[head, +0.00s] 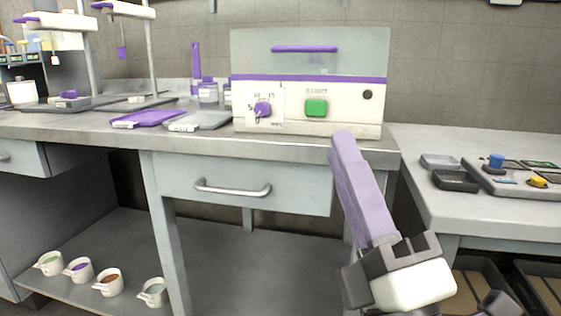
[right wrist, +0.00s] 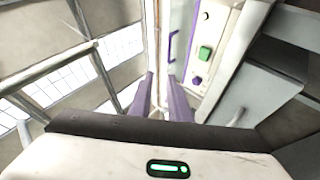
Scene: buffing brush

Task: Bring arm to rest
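My right gripper (head: 345,140) rises at the lower right of the head view, its long purple fingers pointing up in front of the bench edge. In the right wrist view its two fingers (right wrist: 161,85) stand apart with a clear gap and nothing between them. The gripper is open and empty. In the head view one finger mostly hides the other. My left arm and left gripper are not in view.
A white machine (head: 310,105) with a purple knob and green button stands on the bench (head: 300,146), behind my right gripper. A closed drawer (head: 240,185) is below. A side table (head: 480,215) with trays is at right. Several small cups (head: 108,284) stand on the low shelf.

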